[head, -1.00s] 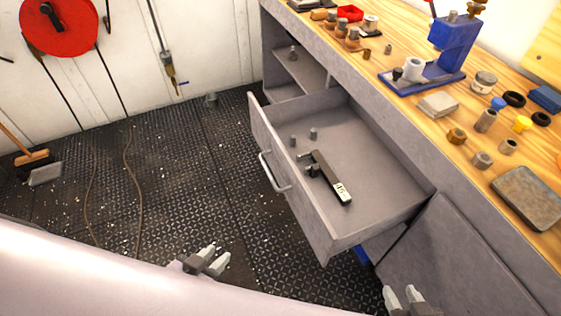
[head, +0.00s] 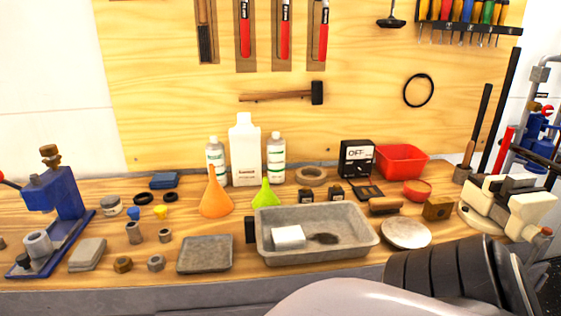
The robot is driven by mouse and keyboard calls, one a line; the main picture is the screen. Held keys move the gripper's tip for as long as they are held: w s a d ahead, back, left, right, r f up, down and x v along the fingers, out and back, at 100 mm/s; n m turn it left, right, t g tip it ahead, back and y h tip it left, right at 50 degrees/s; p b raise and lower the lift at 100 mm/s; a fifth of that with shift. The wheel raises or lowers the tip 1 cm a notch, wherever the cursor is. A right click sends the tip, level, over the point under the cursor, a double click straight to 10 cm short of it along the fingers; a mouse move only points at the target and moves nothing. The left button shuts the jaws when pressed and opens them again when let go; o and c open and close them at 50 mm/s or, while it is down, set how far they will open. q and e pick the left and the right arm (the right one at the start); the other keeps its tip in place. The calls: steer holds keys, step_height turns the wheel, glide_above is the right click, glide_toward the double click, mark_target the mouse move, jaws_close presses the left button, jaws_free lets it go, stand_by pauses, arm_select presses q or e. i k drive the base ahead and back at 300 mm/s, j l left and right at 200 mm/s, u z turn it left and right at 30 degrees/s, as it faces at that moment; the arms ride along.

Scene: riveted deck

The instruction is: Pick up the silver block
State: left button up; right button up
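A flat light-grey block (head: 87,254) lies on the wooden bench top at the left, just right of the blue press. A whitish block (head: 288,237) lies inside the grey metal tray (head: 346,250), near its front left. Which of the two is the silver block, I cannot tell from colour alone. Neither gripper shows in the head view now.
The blue press (head: 56,200) stands at the left. Several nuts and small cylinders, a shallow grey tray (head: 205,254), an orange funnel (head: 214,197), white bottles (head: 245,150) and a red bin (head: 402,161) crowd the bench (head: 330,278). Tools hang behind.

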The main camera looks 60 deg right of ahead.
mark_target(522, 180)
steer(key=z, duration=0.85)
steer(key=j+z, duration=0.1)
steer(key=z, duration=0.35)
steer(key=k+z, duration=0.1)
steer(key=z, duration=0.8)
steer(key=i+z, duration=0.15)
steer(key=z, duration=1)
steer(key=i+l, duration=0.35)
steer(key=l, duration=0.25)
